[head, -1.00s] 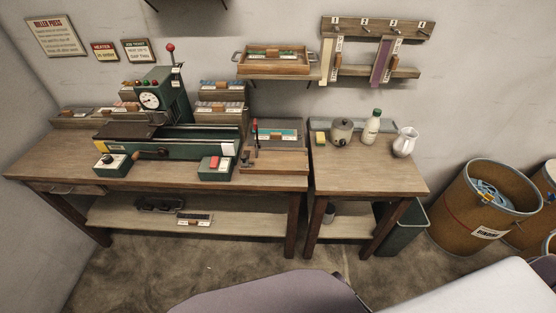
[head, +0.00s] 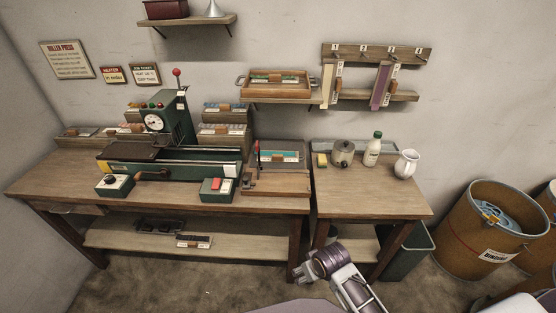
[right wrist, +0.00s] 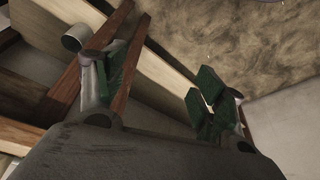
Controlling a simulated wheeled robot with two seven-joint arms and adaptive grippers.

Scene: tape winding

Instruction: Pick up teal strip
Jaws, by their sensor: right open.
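A teal strip (head: 287,157) appears to lie in the grey tray (head: 262,145) at the back right of the long workbench (head: 60,180), though it is small in the head view. More greenish strips (head: 275,78) lie in the wooden tray on the wall shelf, too small to tell apart. My right gripper (head: 301,270) is in front of and below the bench edge, well short of the trays. In the right wrist view my right gripper (right wrist: 163,80) is open, with green pads and nothing between them. My left gripper is not in view.
A green roller press (head: 170,150) stands on the bench, with a red-button box (head: 216,189) before it. A pot (head: 343,152), a bottle (head: 373,150) and a white jug (head: 406,164) stand on the side table. Barrels (head: 488,225) stand at right.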

